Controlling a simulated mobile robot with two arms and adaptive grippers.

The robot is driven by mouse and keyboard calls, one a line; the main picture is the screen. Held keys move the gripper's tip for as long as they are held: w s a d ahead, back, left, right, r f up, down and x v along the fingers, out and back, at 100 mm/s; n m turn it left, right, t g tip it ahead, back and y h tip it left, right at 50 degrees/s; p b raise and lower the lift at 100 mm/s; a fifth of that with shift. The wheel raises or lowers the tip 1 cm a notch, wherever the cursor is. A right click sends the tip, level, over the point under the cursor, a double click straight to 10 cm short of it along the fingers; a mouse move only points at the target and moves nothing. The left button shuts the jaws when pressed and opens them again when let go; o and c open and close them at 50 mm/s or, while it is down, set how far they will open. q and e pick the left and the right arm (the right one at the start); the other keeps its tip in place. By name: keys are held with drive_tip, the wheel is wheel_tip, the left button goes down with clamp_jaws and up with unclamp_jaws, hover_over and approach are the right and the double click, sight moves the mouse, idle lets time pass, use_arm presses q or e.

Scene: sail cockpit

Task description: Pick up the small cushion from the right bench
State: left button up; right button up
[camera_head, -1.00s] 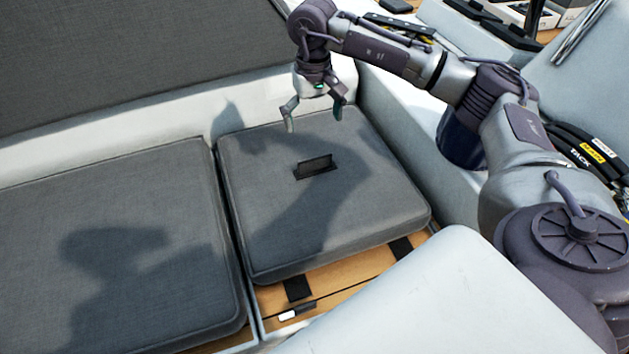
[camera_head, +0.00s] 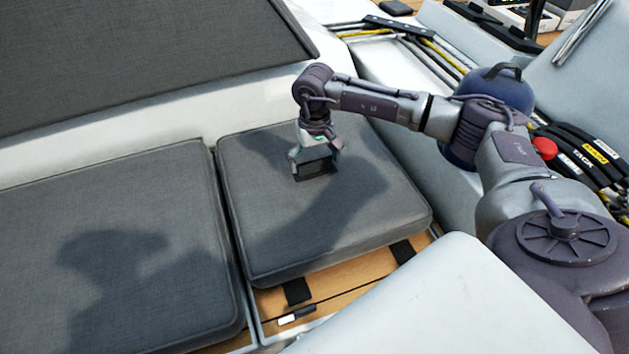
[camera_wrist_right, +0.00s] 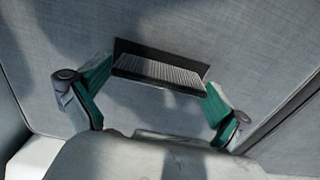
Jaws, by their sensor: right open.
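The small grey cushion (camera_head: 350,215) lies on the bench, with a dark strap handle (camera_head: 316,168) standing up near its middle. My right gripper (camera_head: 315,165) is down at the handle, with its fingers on either side of it. The cushion's grey fabric (camera_wrist_right: 230,30) fills most of that view. My left gripper is not in view.
A larger grey cushion (camera_head: 110,240) lies close on the left. Wooden bench top (camera_head: 345,275) with black straps shows at the front edge. A white marker-like object (camera_head: 296,315) lies there. A blue rounded object (camera_head: 495,88), ropes and black winch-handle-like items (camera_head: 590,150) are at the right.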

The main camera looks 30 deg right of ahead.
drive_tip(key=c, duration=0.9)
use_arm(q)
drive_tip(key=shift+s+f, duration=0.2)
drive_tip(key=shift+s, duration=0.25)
use_arm(e)
drive_tip(key=shift+r, duration=0.15)
drive_tip(key=c, duration=0.6)
drive_tip(key=shift+o, duration=0.2)
